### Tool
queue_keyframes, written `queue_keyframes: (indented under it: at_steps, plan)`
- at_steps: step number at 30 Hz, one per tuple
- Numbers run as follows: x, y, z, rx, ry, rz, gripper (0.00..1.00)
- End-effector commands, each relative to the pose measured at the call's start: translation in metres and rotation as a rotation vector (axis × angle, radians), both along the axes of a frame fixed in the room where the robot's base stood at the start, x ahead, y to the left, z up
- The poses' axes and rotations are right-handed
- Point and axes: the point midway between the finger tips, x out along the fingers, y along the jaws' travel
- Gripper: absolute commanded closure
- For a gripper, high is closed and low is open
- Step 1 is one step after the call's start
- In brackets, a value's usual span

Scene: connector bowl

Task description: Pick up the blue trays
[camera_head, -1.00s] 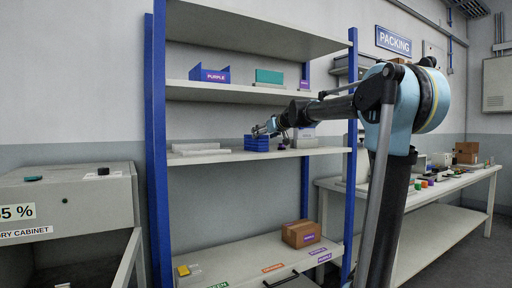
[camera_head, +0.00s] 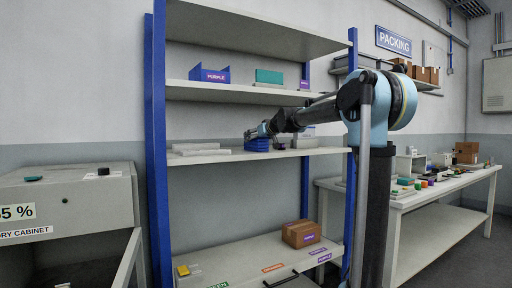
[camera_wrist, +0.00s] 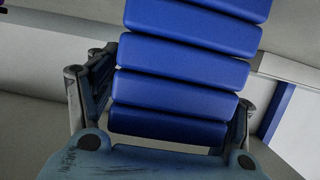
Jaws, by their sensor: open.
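A stack of blue trays (camera_head: 257,145) stands on the middle shelf of the rack. In the wrist view the blue trays (camera_wrist: 180,80) fill the middle, with several layers showing edge-on. My gripper (camera_head: 250,134) is at the stack in the head view, partly covering it. In the wrist view my gripper (camera_wrist: 160,100) is open, with one finger on each side of the stack's lower layers. I cannot tell whether the fingers touch the trays.
Pale flat items (camera_head: 200,149) lie on the same shelf left of the stack. A blue bin labelled PURPLE (camera_head: 210,74) and a teal box (camera_head: 269,76) stand on the shelf above. A cardboard box (camera_head: 301,234) sits on the bottom shelf.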

Motion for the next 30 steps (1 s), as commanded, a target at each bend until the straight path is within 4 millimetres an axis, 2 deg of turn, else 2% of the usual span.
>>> queue_keyframes:
  at_steps: [2,9,23,26,30]
  plan:
    - [0.000,0.000,0.000,0.000,0.000,0.000,0.27]
    - [0.000,0.000,0.000,0.000,0.000,0.000,0.79]
    - [0.000,-0.001,0.003,0.000,0.000,-0.001,0.80]
    - [0.000,-0.001,0.010,0.000,0.000,-0.001,0.80]
    - [0.000,-0.001,0.029,0.000,0.000,-0.001,0.80]
